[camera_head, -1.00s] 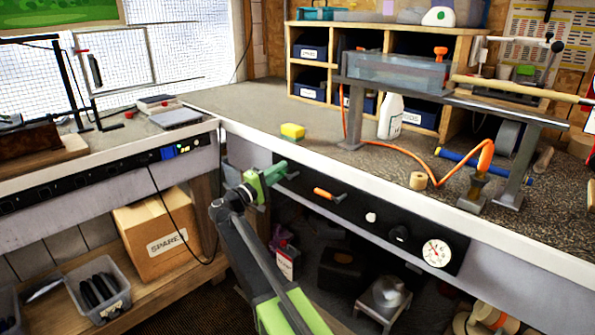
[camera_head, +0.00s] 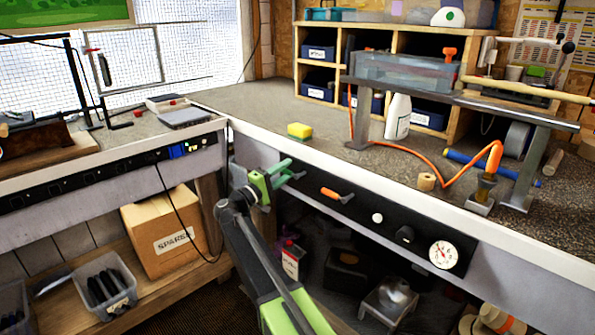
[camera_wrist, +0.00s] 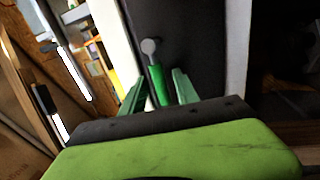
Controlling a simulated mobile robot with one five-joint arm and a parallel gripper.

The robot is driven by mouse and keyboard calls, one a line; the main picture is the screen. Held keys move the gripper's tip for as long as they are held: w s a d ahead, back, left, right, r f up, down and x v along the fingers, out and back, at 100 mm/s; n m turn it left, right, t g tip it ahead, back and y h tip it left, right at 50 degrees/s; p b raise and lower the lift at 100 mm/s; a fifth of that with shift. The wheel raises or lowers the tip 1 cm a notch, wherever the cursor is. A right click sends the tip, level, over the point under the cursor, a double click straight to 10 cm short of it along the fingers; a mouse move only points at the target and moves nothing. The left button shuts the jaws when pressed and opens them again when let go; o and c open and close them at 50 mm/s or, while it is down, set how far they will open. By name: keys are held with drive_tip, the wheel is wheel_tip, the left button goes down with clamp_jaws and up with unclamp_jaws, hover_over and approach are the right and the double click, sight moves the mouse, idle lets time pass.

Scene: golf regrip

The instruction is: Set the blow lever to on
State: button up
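A lever with a green handle and a round grey pivot (camera_wrist: 155,78) shows in the wrist view on a dark panel. My gripper (camera_wrist: 157,88) is open, with one green finger on each side of the handle. I cannot tell whether the fingers touch it. In the head view my gripper (camera_head: 288,172) is at the left end of the black panel (camera_head: 375,205) on the bench front and mostly hides the green lever. A second lever with an orange handle (camera_head: 331,193) sits to its right. No label is readable, so I cannot tell which is the blow lever.
Right of the levers the panel holds a white button (camera_head: 377,218), a black knob (camera_head: 404,234) and a round gauge (camera_head: 443,254). The bench edge (camera_head: 350,185) runs just above. A yellow sponge (camera_head: 299,131) lies on the bench. A cardboard box (camera_head: 165,232) stands at lower left.

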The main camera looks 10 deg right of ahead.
drive_tip(key=b+v, duration=0.3)
drive_tip(key=v, duration=1.4)
drive_tip(key=shift+a, duration=0.25)
drive_tip(key=shift+s, duration=0.1)
drive_tip(key=s+d+f+m+g+y, duration=0.2)
drive_tip(key=s+d+f+g, duration=0.15)
drive_tip(key=d+f, duration=0.55)
drive_tip(key=s+d+f+m+g+y, duration=0.15)
drive_tip(key=d+f+g, duration=0.35)
drive_tip(key=d, duration=0.5)
drive_tip(key=s+d+f+m+g+y, duration=0.2)
drive_tip(key=s+f+y, duration=0.45)
drive_tip(key=s, duration=0.25)
drive_tip(key=s+d+f+m+g+y, duration=0.2)
drive_tip(key=s+f+y, duration=0.4)
drive_tip(key=s+f, duration=0.2)
wheel_tip(320, 180, up, 33)
drive_tip(key=p, duration=3.3)
drive_tip(key=shift+a+r, duration=0.25)
drive_tip(key=shift+a, duration=0.15)
